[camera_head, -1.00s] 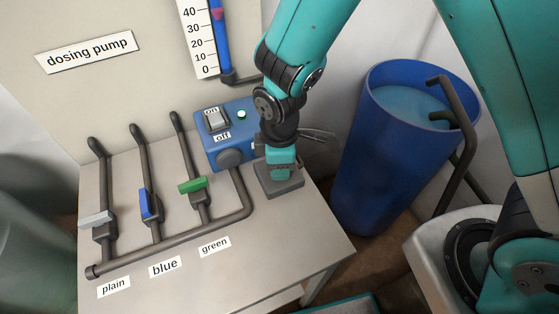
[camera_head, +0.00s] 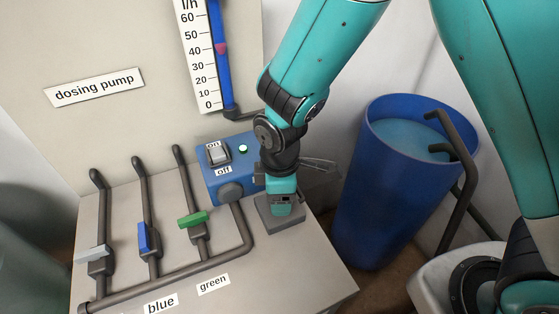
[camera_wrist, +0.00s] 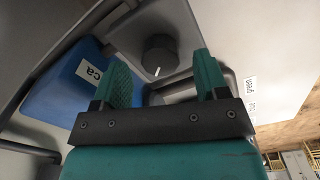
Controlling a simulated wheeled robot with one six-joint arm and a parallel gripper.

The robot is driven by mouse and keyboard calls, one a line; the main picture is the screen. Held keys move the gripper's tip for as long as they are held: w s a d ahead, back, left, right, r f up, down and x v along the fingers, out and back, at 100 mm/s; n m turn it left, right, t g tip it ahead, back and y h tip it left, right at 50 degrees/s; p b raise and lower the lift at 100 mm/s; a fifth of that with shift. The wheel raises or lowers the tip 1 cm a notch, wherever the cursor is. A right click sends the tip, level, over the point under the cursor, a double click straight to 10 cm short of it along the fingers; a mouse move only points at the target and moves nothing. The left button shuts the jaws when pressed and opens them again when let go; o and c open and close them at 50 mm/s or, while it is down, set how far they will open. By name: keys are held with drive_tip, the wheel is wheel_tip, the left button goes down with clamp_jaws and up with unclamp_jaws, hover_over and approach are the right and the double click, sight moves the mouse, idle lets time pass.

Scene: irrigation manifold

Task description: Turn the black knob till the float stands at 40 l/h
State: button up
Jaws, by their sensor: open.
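The black knob (camera_wrist: 158,52) with a white pointer line sits on its grey block (camera_wrist: 115,38) in the wrist view. My gripper (camera_wrist: 160,66) is open, one teal finger on each side of the knob in the picture; I cannot tell whether they touch it. In the head view my gripper (camera_head: 283,200) stands over the grey block (camera_head: 287,221) and hides the knob. The pink float (camera_head: 221,48) in the blue tube stands close to the 40 mark of the white scale (camera_head: 203,75), perhaps a little under it.
The blue pump box (camera_head: 211,185) with its on/off switch (camera_head: 218,154) and lit green lamp stands just left of my gripper. Pipes with white, blue (camera_head: 143,236) and green (camera_head: 194,219) levers lie further left. A blue barrel (camera_head: 375,190) stands right of the table.

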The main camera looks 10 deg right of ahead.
wheel_tip(320, 180, up, 16)
drive_tip(key=b, duration=0.1)
drive_tip(key=shift+s, duration=0.15)
drive_tip(key=shift+f, duration=0.1)
